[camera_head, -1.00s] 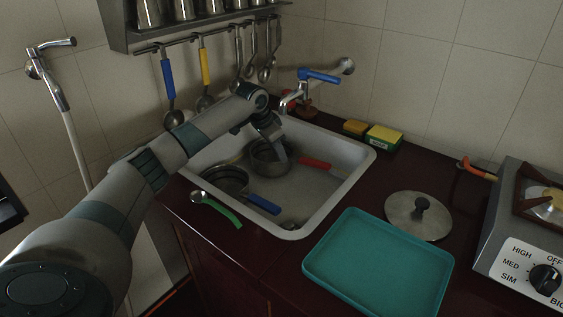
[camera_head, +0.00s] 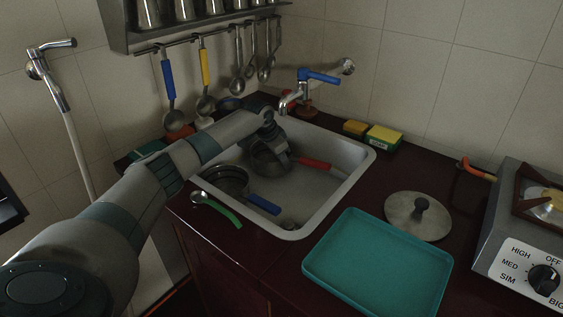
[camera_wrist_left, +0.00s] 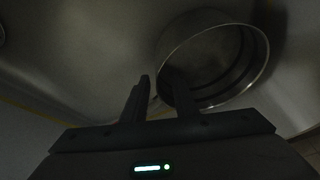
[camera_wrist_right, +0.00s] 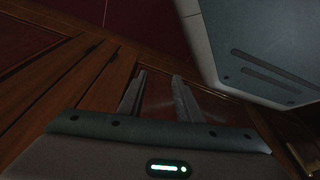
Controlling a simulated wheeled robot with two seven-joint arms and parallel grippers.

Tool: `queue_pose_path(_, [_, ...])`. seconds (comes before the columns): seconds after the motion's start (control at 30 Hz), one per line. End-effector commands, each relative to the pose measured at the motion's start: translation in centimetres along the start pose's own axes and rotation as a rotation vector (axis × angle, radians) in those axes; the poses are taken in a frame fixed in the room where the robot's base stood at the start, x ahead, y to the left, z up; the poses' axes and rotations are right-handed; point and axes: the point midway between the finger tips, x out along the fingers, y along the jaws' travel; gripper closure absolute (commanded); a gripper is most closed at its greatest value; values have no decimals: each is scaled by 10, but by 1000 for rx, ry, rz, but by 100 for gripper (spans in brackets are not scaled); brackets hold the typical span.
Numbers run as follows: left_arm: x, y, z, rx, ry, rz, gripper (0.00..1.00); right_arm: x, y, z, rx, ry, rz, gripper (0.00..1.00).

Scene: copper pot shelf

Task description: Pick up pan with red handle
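The pan with the red handle (camera_head: 314,164) sits in the sink (camera_head: 335,192), its dark round bowl partly hidden by my left gripper (camera_head: 283,160). In the left wrist view the pan's bowl (camera_wrist_left: 232,62) is ahead and to the right. My left gripper (camera_wrist_left: 162,84) is open there, one finger overlapping the bowl's near wall and the other just left of its rim; I cannot tell whether they touch. The handle is not visible in that view. My right gripper (camera_wrist_right: 159,80) is open and empty, in front of wooden panels, and outside the head view.
A pan with a blue handle (camera_head: 263,204) is in the sink's front left. A green-handled utensil (camera_head: 222,210) lies on the left rim. The faucet (camera_head: 292,98) stands behind. A teal tray (camera_head: 375,265), a lid (camera_head: 418,216) and a stove (camera_head: 520,235) are at right.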

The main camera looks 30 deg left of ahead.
Motion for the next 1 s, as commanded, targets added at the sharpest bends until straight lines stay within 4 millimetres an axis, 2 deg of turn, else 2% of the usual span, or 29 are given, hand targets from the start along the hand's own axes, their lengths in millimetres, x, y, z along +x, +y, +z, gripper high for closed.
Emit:
queue_pose_path(0.2, [22,0,0,-1,0,0,74,4,0,6,0,-10,0,69])
queue_pose_path(0.7, [24,0,0,1,0,-1,74,1,0,-4,0,8,0,69])
queue_pose_path(0.73, [24,0,0,0,0,-1,76,1,0,-4,0,8,0,69])
queue_pose_path(0.83, [24,0,0,0,0,-1,100,1,0,-4,0,7,0,69])
queue_pose_path(1.0, [24,0,0,1,0,0,100,1,0,-4,0,7,0,69])
